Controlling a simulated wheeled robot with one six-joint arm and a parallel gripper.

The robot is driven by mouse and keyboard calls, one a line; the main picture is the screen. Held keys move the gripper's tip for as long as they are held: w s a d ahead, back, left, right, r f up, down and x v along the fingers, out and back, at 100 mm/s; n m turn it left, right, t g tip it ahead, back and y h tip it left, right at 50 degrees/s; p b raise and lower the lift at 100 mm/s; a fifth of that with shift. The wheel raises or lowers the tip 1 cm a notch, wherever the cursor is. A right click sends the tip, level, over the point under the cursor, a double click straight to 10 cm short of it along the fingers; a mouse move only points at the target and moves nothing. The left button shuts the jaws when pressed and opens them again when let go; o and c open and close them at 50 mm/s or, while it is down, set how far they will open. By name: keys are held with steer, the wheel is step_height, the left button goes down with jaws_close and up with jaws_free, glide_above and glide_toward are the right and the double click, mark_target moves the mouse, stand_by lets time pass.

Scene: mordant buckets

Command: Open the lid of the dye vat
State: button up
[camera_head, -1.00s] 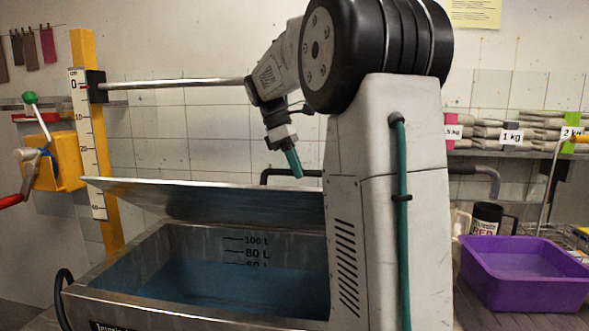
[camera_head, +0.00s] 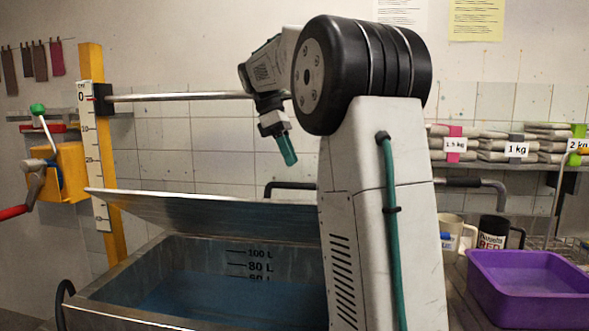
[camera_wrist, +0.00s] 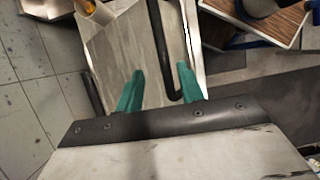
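The dye vat (camera_head: 110,302) is a steel tub with blue liquid and litre marks inside. Its metal lid (camera_head: 215,215) is raised partway and tilted over the opening. The black lid handle (camera_head: 290,185) shows behind the lid's upper edge, partly hidden by my arm. My gripper (camera_head: 287,152) has teal fingers and hangs above the lid and handle in the head view. In the wrist view my gripper (camera_wrist: 160,88) has its fingers spread apart and empty. The handle (camera_wrist: 168,50) shows beyond the fingertips, nearer the right finger, over the pale lid (camera_wrist: 125,45).
A purple basin (camera_head: 525,300) and mugs (camera_head: 492,232) stand at the right, below a shelf of labelled grey packs (camera_head: 500,148). A yellow scale post (camera_head: 97,150) with a horizontal metal rod (camera_head: 180,96) stands at the left, behind the vat.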

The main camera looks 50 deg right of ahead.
steer(key=shift+w+r, duration=0.1)
steer(key=shift+r, duration=0.2)
steer(key=shift+a, duration=0.1)
steer(key=shift+c, duration=0.4)
